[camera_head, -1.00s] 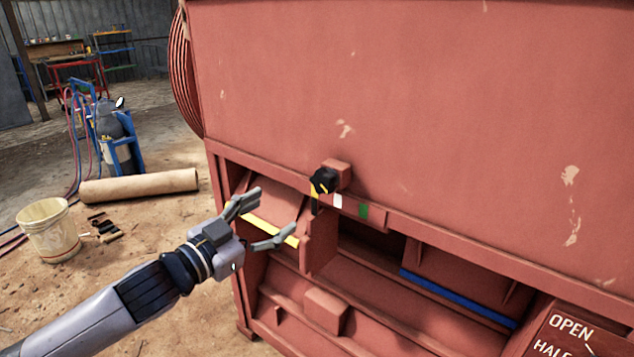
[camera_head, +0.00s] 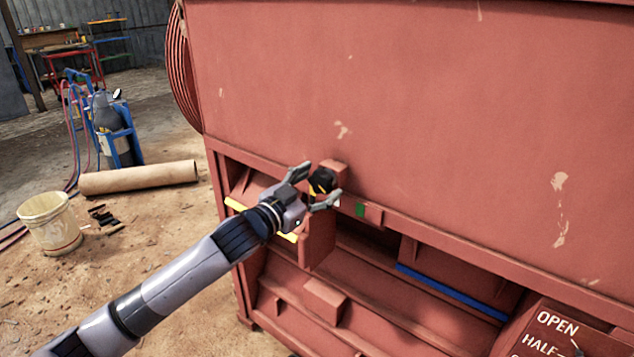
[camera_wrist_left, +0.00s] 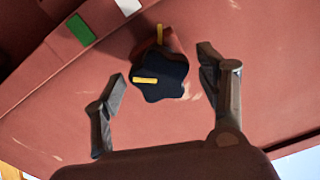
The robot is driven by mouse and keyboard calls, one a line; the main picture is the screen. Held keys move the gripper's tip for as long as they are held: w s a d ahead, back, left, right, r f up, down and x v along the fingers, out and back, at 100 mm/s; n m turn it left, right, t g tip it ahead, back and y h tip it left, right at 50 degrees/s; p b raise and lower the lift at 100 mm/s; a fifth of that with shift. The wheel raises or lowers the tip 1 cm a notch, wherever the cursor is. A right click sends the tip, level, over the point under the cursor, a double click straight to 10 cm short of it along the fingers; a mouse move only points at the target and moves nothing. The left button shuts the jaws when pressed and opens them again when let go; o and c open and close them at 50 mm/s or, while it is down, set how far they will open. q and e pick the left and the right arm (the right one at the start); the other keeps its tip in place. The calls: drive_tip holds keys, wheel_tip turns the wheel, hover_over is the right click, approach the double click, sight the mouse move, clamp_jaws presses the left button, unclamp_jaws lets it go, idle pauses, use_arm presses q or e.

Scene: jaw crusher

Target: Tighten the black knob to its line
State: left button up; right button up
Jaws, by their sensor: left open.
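The black knob (camera_head: 322,181) sits on a red block on the front of the red crusher. It also shows in the left wrist view (camera_wrist_left: 160,77), with lobed edges and a yellow pointer mark on its face. A separate yellow line (camera_wrist_left: 160,34) is on the red block beside the knob, and the pointer lies at an angle to it. My left gripper (camera_head: 320,186) is open, with one finger on each side of the knob. In the left wrist view the gripper (camera_wrist_left: 168,92) shows gaps between both fingers and the knob. My right gripper is not in view.
A green mark (camera_head: 361,209) is right of the knob, on the crusher's ledge. Below are open red bays with a blue strip (camera_head: 452,292) and a lower plate reading OPEN (camera_head: 557,323).

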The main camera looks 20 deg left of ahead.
use_arm(q)
drive_tip(key=c, duration=1.1)
drive_tip(key=shift+c, duration=0.2)
drive_tip(key=shift+m, duration=0.3)
drive_tip(key=m+p, duration=0.2)
drive_tip(key=shift+r+m, duration=0.1)
drive_tip(key=shift+m, duration=0.3)
drive_tip(key=m+p, duration=0.2)
drive_tip(key=m, duration=0.2)
drive_tip(key=shift+m, duration=0.3)
drive_tip(key=m+p, duration=0.1)
drive_tip(key=m, duration=0.3)
drive_tip(key=shift+m+p, duration=0.9)
drive_tip(key=shift+m, duration=1.5)
drive_tip(key=shift+f, duration=0.2)
